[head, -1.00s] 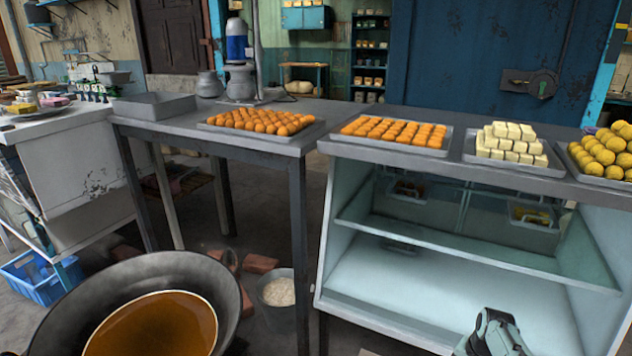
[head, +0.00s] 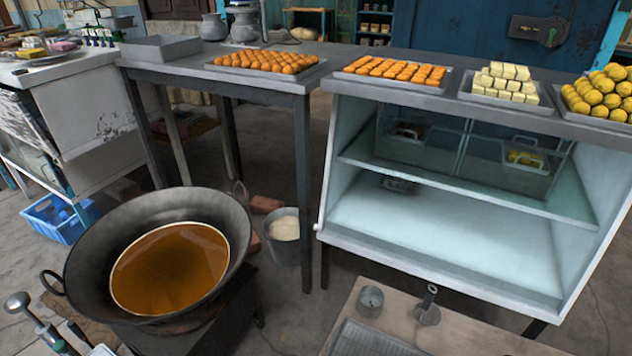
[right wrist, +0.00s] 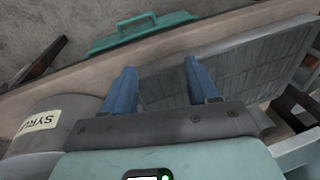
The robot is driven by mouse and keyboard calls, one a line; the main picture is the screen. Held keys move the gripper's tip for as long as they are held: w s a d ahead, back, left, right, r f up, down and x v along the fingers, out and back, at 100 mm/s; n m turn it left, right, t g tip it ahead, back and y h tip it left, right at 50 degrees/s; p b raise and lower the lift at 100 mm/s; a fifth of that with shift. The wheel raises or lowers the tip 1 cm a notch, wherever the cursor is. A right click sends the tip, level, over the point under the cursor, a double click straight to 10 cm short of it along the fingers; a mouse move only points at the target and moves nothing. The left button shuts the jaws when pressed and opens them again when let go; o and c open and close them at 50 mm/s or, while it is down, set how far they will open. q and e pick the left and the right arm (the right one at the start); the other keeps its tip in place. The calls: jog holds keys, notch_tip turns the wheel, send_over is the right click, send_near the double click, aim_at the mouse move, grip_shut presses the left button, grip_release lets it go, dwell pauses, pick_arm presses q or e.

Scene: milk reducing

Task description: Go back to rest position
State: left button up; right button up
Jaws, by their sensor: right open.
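My right gripper (right wrist: 160,74) shows in the right wrist view. Its two blue fingers are apart, with nothing between them. A grey ribbed tray (right wrist: 225,65) lies beyond and below the fingers. In the head view neither gripper shows. A large dark wok (head: 88,250) with brown liquid (head: 170,268) stands at the lower left of that view.
A low wooden table (head: 470,335) at the front holds a metal cup (head: 370,300) and a ribbed tray (head: 370,340). A glass display counter (head: 450,230) stands behind it. A grey table (head: 200,68) holds a sweets tray. A pot labelled "SYRU" (right wrist: 40,120) is beside my right gripper.

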jog(key=s+a+f+n+t, duration=0.1)
jog(key=s+a+n, duration=0.1)
jog(key=s+a, duration=0.85)
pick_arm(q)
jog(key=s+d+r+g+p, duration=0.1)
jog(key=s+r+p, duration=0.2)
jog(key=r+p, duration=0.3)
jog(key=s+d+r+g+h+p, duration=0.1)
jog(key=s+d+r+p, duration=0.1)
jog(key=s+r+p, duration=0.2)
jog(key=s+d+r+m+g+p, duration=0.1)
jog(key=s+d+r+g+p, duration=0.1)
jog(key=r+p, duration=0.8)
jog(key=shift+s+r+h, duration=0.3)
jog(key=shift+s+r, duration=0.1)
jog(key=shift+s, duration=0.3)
pick_arm(e)
jog(key=s+a+r+g+y, duration=0.1)
jog(key=s+r, duration=0.4)
jog(key=r, duration=0.5)
jog(key=s+a+r+g+y, duration=0.1)
jog(key=s+a+r+g, duration=0.1)
jog(key=s+r, duration=0.4)
notch_tip(320, 180, up, 5)
jog(key=shift+f+n+g, duration=0.1)
jog(key=shift+n+g, duration=0.2)
jog(key=shift+g, duration=0.2)
